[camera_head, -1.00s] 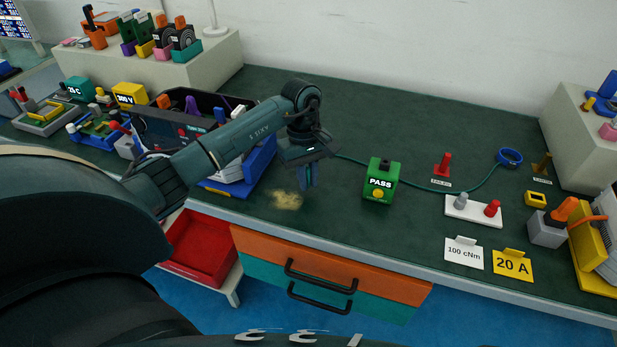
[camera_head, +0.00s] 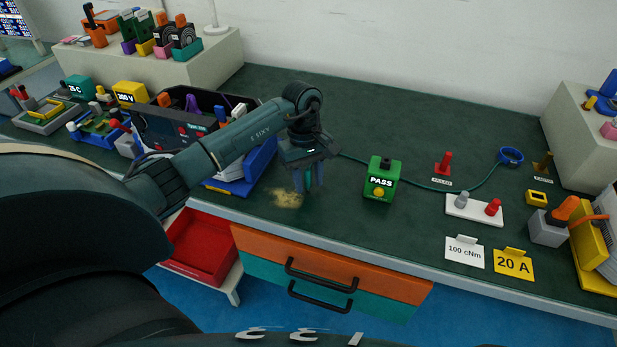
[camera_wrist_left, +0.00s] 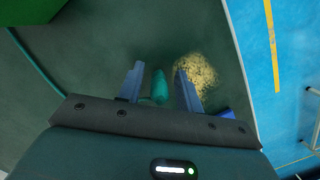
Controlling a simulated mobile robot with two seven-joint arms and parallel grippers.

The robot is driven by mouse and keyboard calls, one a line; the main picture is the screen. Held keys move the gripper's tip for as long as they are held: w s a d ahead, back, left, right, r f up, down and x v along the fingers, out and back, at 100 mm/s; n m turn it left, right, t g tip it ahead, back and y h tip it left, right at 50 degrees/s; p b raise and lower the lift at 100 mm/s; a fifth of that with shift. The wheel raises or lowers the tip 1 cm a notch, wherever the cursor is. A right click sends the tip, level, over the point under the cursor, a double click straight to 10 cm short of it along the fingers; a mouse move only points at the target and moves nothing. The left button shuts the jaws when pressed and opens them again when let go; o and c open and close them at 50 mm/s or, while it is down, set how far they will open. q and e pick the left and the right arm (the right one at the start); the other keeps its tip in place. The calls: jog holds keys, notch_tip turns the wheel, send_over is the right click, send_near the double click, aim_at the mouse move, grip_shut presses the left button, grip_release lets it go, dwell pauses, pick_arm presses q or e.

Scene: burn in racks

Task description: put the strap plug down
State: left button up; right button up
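The strap plug is a small teal piece (camera_wrist_left: 160,87) in the left wrist view, and it also shows in the head view (camera_head: 309,177). My left gripper (camera_head: 309,184) points down over the bench mat (camera_head: 350,110), near the front edge. Its two fingers (camera_wrist_left: 160,85) stand apart, one on each side of the plug, with a visible gap on both sides. I cannot tell if the plug's lower end touches the mat. A teal cord (camera_head: 440,188) runs to a blue wrist strap ring (camera_head: 511,156) at the right. My right gripper is not in view.
A yellowish patch (camera_head: 287,199) lies on the mat beside the gripper. A green PASS box (camera_head: 382,183) stands to the right. A blue-based device (camera_head: 262,157) is close on the left. Orange and teal drawers (camera_head: 340,262) are below the front edge.

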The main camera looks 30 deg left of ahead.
pick_arm(q)
notch_tip(320, 180, up, 12)
jog(key=a+b, duration=0.2)
jog(key=s+d+f+n+h, duration=0.1)
jog(key=d+f+h, duration=0.2)
jog(key=d, duration=0.5)
jog(key=s+d+f+n+h, duration=0.1)
jog(key=s+d+f+h, duration=0.15)
jog(key=d, duration=0.45)
jog(key=s+d+r+n+t+h, duration=0.2)
jog(key=d+n+h, duration=0.4)
jog(key=d, duration=0.1)
jog(key=s+d+r+n+t+h, duration=0.2)
jog(key=d+n+h, duration=0.4)
jog(key=s+a+f+m+t+y, duration=0.4)
jog(key=f+m+y, duration=0.3)
jog(key=m, duration=0.7)
jog(key=s+a+f+m+t+y, duration=0.4)
jog(key=s+f+m+y, duration=0.3)
jog(key=f+m, duration=0.3)
jog(key=m, duration=0.4)
jog(key=shift+s+a+f+m+y+p, duration=0.15)
jog(key=shift+a+f+m+y+p, duration=0.15)
jog(key=shift+f+m+y, duration=0.1)
